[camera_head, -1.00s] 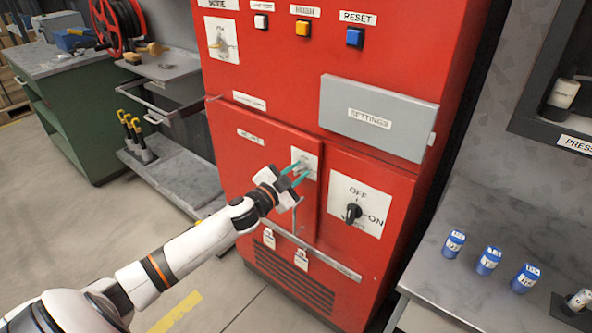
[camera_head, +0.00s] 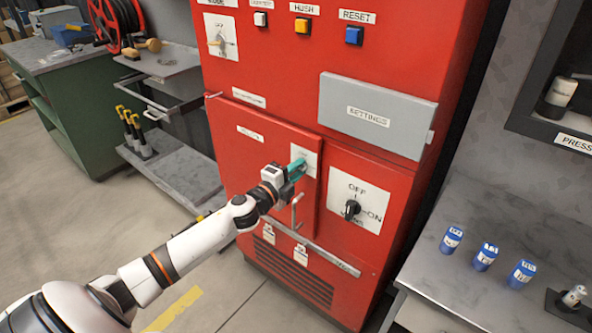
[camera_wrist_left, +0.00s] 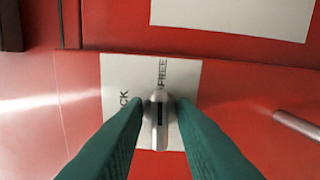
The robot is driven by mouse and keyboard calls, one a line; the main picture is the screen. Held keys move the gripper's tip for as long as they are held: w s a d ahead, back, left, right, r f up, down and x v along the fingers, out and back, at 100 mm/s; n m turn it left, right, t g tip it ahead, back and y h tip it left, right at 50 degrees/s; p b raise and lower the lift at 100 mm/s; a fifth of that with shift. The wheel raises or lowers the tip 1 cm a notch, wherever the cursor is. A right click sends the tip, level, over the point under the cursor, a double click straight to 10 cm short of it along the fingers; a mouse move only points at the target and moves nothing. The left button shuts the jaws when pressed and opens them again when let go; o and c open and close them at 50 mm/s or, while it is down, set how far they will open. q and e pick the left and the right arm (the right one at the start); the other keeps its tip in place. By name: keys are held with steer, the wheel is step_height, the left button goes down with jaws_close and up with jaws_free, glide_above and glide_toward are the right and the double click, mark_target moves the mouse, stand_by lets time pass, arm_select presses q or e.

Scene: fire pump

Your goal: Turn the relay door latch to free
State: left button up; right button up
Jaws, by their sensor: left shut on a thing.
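The relay door (camera_head: 265,150) is a red panel, low on the red cabinet, with a small white latch plate (camera_head: 309,158) near its upper right corner. In the left wrist view the plate (camera_wrist_left: 190,80) carries the word FREE at its top and a partly hidden word ending in CK at its left. The metal latch (camera_wrist_left: 159,118) stands in line with FREE. My left gripper (camera_head: 299,167) is shut on the latch, one teal finger on each side. In the head view the gripper hides the latch. My right gripper is out of view.
A metal door handle (camera_head: 297,212) sits just below the gripper. A black OFF/ON switch (camera_head: 351,209) is to the right, and a grey SETTINGS box (camera_head: 375,115) juts out above. A bench (camera_head: 460,265) with several blue cylinders stands at right; open floor lies at left.

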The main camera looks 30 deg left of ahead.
arm_select(q)
steer(key=shift+m, duration=0.6)
steer(key=o, duration=0.7)
steer(key=s, duration=0.8)
steer(key=s+b, duration=0.1)
steer(key=s, duration=0.3)
steer(key=shift+a, duration=0.4)
